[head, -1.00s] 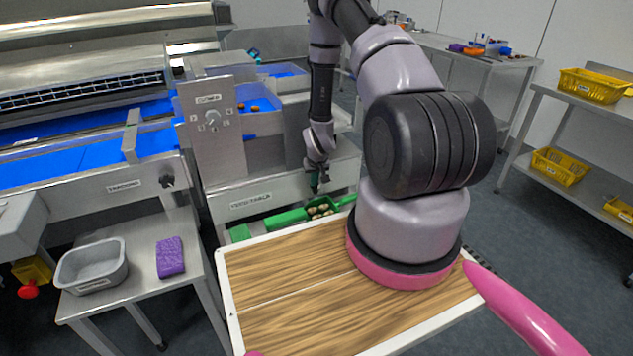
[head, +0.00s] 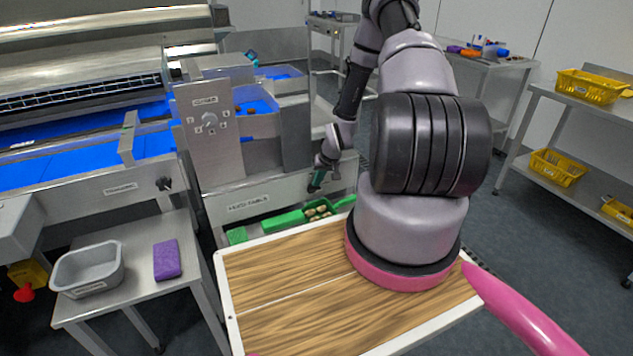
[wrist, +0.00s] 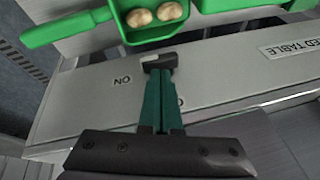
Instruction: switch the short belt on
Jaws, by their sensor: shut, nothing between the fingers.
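My gripper (head: 314,188) is shut and empty at the front face of the feed table (head: 280,193). In the wrist view its green fingers (wrist: 161,78) are together, with their tips at a small dark switch with a pale top (wrist: 158,59). I cannot tell whether they touch it. An "ON" mark (wrist: 122,81) is left of the fingers; another mark, starting with "O", is partly hidden behind them. The switch's position is unclear. A short blue belt section (head: 255,122) shows behind the upright dial panel (head: 212,150).
Another knob (head: 164,184) is on the long blue belt's frame. A grey tub (head: 88,268) and purple sponge (head: 167,260) sit on the side table.

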